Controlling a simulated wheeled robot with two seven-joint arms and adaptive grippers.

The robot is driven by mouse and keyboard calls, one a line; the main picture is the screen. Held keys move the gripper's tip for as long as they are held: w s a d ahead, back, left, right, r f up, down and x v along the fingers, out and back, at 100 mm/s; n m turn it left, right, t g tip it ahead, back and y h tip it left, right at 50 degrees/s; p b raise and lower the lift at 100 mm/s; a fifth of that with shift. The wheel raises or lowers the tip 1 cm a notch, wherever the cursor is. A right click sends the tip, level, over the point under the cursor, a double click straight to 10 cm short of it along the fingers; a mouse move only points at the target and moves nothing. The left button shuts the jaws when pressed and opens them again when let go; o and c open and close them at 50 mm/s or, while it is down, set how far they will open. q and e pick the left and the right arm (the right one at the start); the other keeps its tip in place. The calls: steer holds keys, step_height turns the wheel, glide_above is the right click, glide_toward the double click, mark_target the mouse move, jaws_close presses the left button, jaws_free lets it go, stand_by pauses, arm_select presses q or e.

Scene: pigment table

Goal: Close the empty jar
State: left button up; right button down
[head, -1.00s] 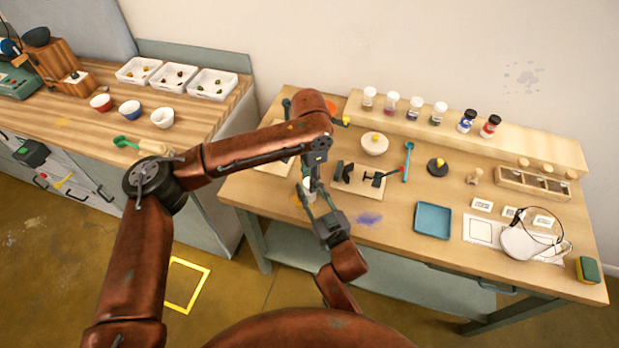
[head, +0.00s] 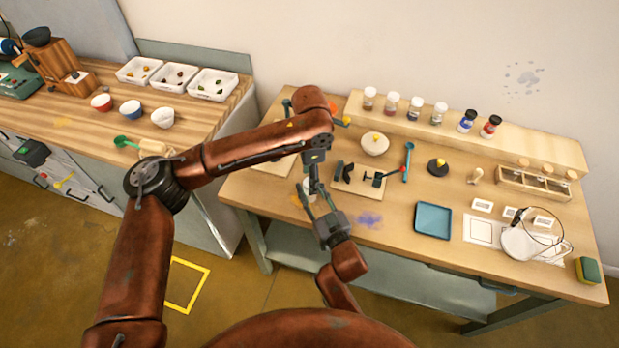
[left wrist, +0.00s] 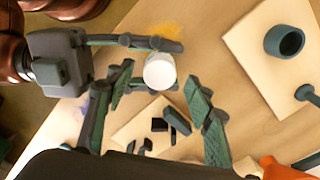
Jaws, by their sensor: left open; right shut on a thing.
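A small jar with a round white top (left wrist: 159,71) shows in the left wrist view; a little of the jar (head: 308,188) also shows in the head view. My right gripper (head: 314,194) comes from the front side of the table and is shut on the jar, one finger on each side. My left gripper (left wrist: 163,84) is open, with its fingers spread around the jar area from above. In the head view its arm hides part of the jar. I cannot tell whether the white top is a separate lid.
A board with dark stands (head: 347,187) lies just right of the grippers. Several jars line the back shelf (head: 450,135).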

arm_select(q)
step_height(320, 180, up, 11)
stand_by(0.3)
arm_select(e)
steer(key=c, duration=1.3)
jaws_free()
steer(key=shift+s, duration=0.1)
steer(key=v, duration=1.1)
steer(key=shift+s+d, duration=0.25)
steer(key=shift+s, duration=0.1)
arm_select(q)
steer(key=shift+a, duration=0.1)
